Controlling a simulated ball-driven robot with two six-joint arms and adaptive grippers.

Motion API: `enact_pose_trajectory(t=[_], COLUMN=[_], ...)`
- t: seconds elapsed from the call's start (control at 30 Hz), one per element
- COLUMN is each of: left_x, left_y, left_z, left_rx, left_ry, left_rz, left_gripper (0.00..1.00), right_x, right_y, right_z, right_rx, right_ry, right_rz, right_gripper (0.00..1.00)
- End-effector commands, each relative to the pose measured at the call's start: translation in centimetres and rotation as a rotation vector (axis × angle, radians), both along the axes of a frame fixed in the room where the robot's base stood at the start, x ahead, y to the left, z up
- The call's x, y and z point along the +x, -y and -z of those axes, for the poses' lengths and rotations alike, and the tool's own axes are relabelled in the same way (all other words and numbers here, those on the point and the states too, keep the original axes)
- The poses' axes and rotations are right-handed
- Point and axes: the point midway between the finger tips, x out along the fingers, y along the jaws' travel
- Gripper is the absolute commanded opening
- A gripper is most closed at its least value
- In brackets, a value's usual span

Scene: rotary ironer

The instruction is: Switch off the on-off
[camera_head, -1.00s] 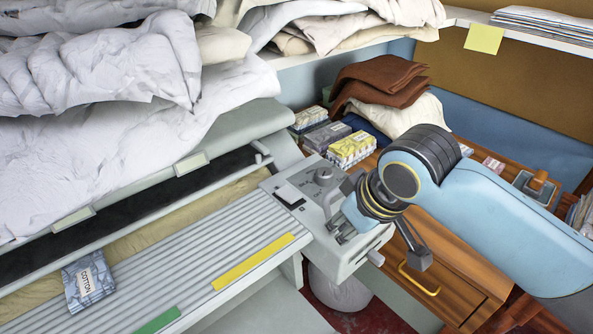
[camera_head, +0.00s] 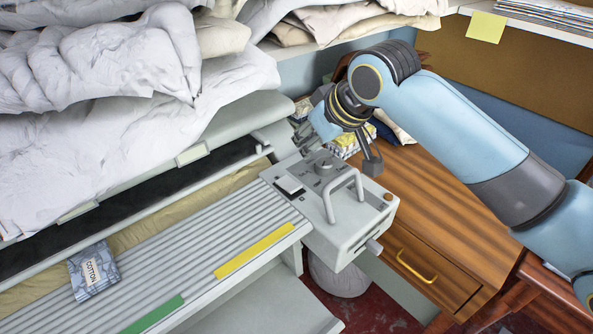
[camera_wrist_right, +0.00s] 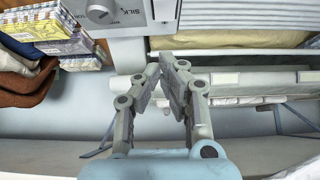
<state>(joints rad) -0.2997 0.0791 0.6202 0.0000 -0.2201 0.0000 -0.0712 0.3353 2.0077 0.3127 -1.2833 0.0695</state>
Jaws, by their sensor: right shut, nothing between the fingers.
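The grey control box (camera_head: 345,240) stands at the right end of the ironer. Its top carries a black-and-white rocker switch (camera_head: 289,187), which looks like the on-off; I cannot tell which way it is set. A round dial (camera_head: 323,166) and a raised loop handle (camera_head: 344,198) are also on the box. The dial shows in the right wrist view (camera_wrist_right: 99,11) beside fabric lettering; the rocker does not. My right gripper (camera_head: 303,135) is beyond the box's far side, apart from the switch. Its fingers (camera_wrist_right: 167,60) are shut and empty. My left gripper is out of view.
White linen (camera_head: 110,130) is heaped over the ironer at left. A cotton packet (camera_head: 94,271) lies on the ribbed board. Patterned boxes (camera_wrist_right: 62,28) and brown cloth (camera_wrist_right: 25,75) lie near the gripper. The wooden desk top (camera_head: 430,195) has clear room.

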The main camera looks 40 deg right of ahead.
Motion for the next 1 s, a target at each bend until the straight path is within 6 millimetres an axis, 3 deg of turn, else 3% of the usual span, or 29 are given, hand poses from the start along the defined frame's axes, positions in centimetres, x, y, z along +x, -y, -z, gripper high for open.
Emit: enact_pose_trajectory(t=[0.3,0.5,0.7,1.0], left_x=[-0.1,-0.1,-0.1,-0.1], left_y=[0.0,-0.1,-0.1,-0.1], left_z=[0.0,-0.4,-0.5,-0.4], left_rx=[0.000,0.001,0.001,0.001], left_ry=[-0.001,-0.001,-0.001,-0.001], left_rz=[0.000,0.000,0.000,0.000], left_gripper=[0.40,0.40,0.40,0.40], right_x=[4.0,3.4,3.2,3.2], right_y=[-0.4,-0.3,-0.3,-0.3], right_z=[5.5,8.3,9.3,9.4], right_rx=[0.003,0.000,-0.001,-0.001], right_ry=[-0.002,-0.001,0.000,0.001], right_rz=[0.000,0.000,-0.002,-0.001], right_gripper=[0.00,0.00,0.00,0.00])
